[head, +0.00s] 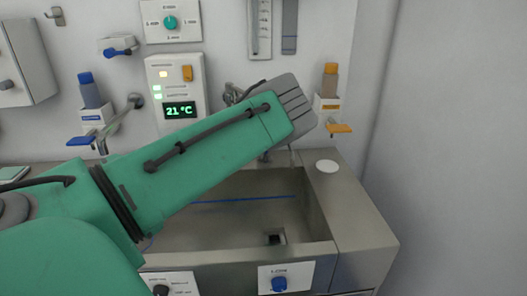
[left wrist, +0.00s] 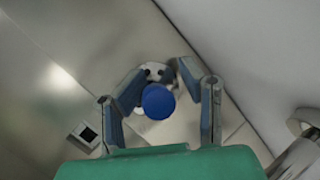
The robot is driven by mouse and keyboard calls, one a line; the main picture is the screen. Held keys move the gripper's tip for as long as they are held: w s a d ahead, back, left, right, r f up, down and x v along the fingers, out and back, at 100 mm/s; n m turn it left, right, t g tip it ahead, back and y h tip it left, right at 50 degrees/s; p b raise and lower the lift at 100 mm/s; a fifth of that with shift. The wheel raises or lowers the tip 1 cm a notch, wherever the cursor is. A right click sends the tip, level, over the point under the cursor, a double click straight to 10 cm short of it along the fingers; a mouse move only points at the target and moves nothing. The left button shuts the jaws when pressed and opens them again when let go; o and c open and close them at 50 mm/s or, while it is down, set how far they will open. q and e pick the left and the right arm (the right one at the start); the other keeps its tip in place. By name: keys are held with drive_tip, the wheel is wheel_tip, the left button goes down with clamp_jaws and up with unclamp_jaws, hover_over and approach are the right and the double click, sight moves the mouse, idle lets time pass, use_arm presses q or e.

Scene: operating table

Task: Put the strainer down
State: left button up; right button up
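In the left wrist view the strainer shows as a round blue knob (left wrist: 158,101), with a white part with dark holes just behind it. Exact finger contact is hard to see. In the head view my green left arm hides the gripper and strainer, above the right part of the steel sink (head: 250,212). A white round disc (head: 327,167) lies on the ledge right of the sink. My right gripper is not in view.
The basin has a dark square drain (head: 275,239), also in the left wrist view (left wrist: 88,135). Wall dispensers stand at left (head: 90,92) and right (head: 329,82). A display (head: 182,111) reads 21 °C. A side wall stands close on the right. The ledge around the disc is clear.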

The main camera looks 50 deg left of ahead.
use_arm(q)
drive_tip(key=shift+f, duration=0.15)
drive_tip(key=shift+r, duration=0.2)
drive_tip(key=v, duration=1.2)
drive_tip(key=shift+r, duration=0.3)
